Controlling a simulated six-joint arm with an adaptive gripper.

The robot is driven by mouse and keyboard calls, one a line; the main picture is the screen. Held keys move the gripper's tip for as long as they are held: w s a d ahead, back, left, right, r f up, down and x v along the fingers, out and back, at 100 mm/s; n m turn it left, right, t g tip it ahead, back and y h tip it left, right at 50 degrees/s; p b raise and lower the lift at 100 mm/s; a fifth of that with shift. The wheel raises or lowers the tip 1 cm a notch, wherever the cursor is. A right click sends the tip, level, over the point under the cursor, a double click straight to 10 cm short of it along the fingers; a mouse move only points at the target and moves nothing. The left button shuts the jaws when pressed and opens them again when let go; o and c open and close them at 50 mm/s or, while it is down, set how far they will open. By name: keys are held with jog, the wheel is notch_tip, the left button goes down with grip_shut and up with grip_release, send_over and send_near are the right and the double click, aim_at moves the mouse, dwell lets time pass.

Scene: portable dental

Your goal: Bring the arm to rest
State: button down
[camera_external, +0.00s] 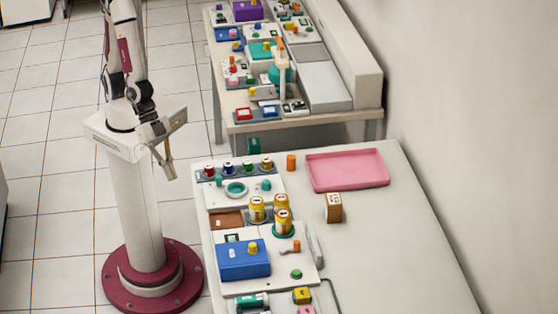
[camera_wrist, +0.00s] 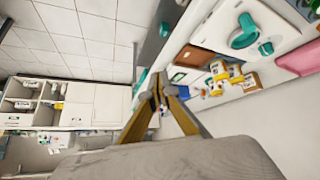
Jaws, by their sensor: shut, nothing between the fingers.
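My gripper (camera_external: 170,172) hangs folded close to my pedestal, left of the near table, with its fingers pointing down. It is clear of the table and touches nothing that I can see. In the wrist view the two yellowish fingers of my gripper (camera_wrist: 155,80) meet at their tips. The gripper is shut and empty.
The near table (camera_external: 400,230) holds a pink tray (camera_external: 347,169), a brown-and-white box (camera_external: 333,208), yellow jars (camera_external: 283,221) and a blue box (camera_external: 243,260). A second crowded table (camera_external: 325,85) stands behind. Tiled floor (camera_external: 60,150) left of my pedestal is free.

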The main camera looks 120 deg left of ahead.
jog(key=s+a+r, duration=0.6)
jog(key=a+r, duration=0.1)
jog(key=r, duration=0.4)
jog(key=s+a+r+n+y, duration=0.1)
jog(key=s+a+r, duration=0.1)
jog(key=s+a, duration=0.4)
jog(key=s+a+r+n+g+y, duration=0.1)
jog(key=s+a+r, duration=0.1)
jog(key=s+a, duration=0.3)
jog(key=shift+s+a+r+g, duration=0.3)
jog(key=shift+s+a, duration=0.1)
jog(key=shift+a, duration=0.4)
dwell(2.0)
